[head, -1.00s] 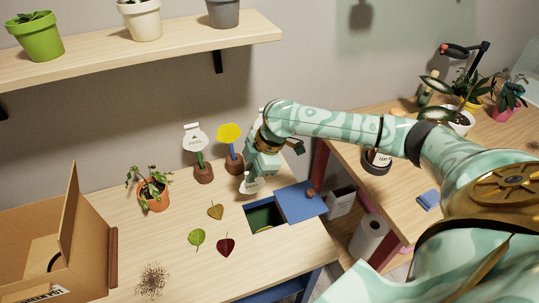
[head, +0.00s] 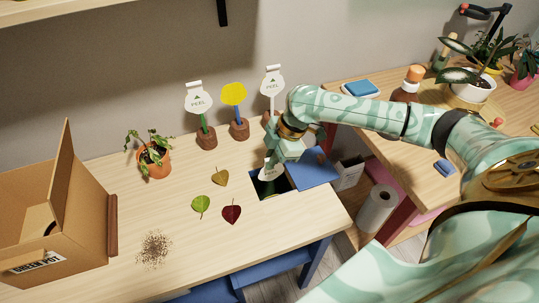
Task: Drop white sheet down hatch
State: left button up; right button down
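The hatch (head: 263,193) is a dark square opening in the wooden table, with its blue lid (head: 320,173) lying to the right, off the opening. My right gripper (head: 274,158) points down over the hatch. A small white sheet (head: 268,173) with a faint mark hangs at its fingertips, above the opening; the fingers seem closed on its upper edge, partly hidden by the gripper body. Other white sheets marked PEEL stand on holders, one at left (head: 199,102) and one behind my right arm (head: 272,83). My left gripper is out of view.
A yellow sheet (head: 234,94) stands between the white ones. A potted plant (head: 155,161), a soil pile (head: 154,247) and an open cardboard box (head: 60,225) are further left.

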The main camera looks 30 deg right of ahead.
aim_at(272, 172)
jog(key=shift+f+b, duration=0.85)
jog(key=shift+f, duration=2.05)
jog(key=c, duration=1.5)
grip_release()
jog(key=shift+c, duration=0.2)
jog(key=p+v, duration=0.4)
jog(key=shift+r, duration=0.35)
jog(key=shift+p+v, duration=2.7)
jog(key=shift+p, duration=0.15)
